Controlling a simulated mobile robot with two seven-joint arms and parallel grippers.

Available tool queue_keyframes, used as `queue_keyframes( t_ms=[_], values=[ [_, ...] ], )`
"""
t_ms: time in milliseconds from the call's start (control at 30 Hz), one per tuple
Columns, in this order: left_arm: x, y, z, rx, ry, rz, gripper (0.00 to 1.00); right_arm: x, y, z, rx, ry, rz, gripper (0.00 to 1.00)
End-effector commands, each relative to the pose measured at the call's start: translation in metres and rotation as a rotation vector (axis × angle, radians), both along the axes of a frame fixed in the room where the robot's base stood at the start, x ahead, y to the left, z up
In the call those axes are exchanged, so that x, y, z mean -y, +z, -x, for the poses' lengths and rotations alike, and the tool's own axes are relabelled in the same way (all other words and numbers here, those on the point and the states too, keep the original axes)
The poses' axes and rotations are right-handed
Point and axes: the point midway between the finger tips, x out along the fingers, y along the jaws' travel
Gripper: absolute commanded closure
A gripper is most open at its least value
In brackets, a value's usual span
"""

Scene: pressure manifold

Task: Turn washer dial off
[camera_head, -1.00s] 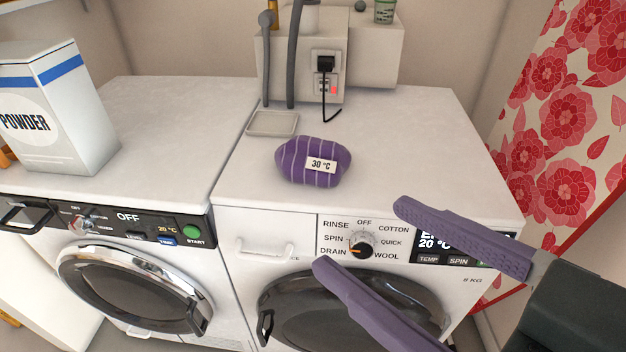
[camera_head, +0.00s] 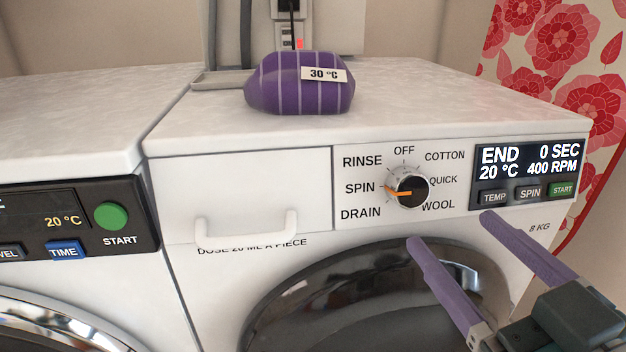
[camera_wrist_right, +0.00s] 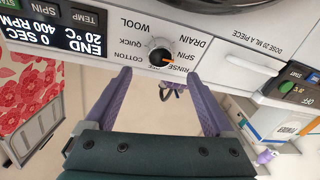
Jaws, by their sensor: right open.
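The washer dial (camera_head: 411,191) is a round silver and dark knob on the right machine's white front panel. Its orange pointer faces left, at about SPIN; OFF is printed above the knob. My right gripper (camera_head: 450,228) is open and empty, its two purple fingers pointing up toward the panel, below and right of the dial in the head view. In the right wrist view, the dial (camera_wrist_right: 161,56) shows upside down just beyond and between the open fingertips (camera_wrist_right: 158,75), apart from them. My left gripper is not in view.
The display (camera_head: 528,166) right of the dial reads END, 0 SEC, 20 °C, 400 RPM. A drawer handle (camera_head: 246,232) sticks out at left. The round door (camera_head: 350,290) lies below. A purple striped bundle (camera_head: 300,84) sits on top. A second machine (camera_head: 60,215) stands left.

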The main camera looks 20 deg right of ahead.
Motion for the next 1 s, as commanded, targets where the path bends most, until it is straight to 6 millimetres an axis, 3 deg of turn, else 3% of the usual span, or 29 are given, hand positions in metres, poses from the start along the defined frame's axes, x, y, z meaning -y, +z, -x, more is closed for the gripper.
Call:
queue_keyframes(
  t_ms=[200,433,833,1000],
  values=[
    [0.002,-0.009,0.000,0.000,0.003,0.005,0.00,0.006,0.001,-0.043,0.007,0.001,-0.001,0.12],
    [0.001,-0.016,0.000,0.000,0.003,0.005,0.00,0.010,0.000,-0.077,0.004,0.002,-0.001,0.12],
    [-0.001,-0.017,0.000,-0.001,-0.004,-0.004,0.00,0.011,0.001,-0.085,0.002,0.003,-0.001,0.13],
    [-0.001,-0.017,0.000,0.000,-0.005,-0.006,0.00,0.011,0.001,-0.085,0.002,0.003,-0.002,0.32]
  ],
)
